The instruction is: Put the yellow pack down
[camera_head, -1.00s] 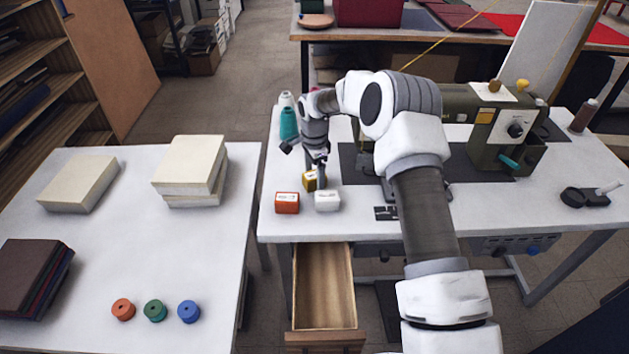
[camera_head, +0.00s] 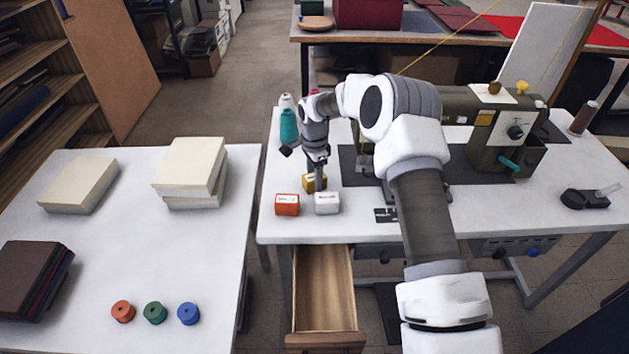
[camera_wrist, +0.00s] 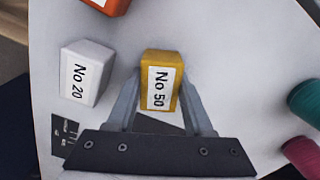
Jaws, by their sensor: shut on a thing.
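The yellow pack (camera_head: 314,183) is on or just above the white sewing table, behind the orange and white packs. In the wrist view the yellow pack (camera_wrist: 160,78) carries a white label reading "No 50" and sits between the two fingers. My gripper (camera_wrist: 160,108) is shut on it, and in the head view my gripper (camera_head: 316,172) points down at the pack from above. I cannot tell whether the pack's underside touches the tabletop.
The white pack (camera_head: 327,203), labelled "No 20", and the orange pack (camera_head: 287,205) stand close in front. Teal thread (camera_head: 288,126) stands behind. The sewing machine (camera_head: 440,130) is to the right. An open drawer (camera_head: 325,290) juts out below the table's front edge.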

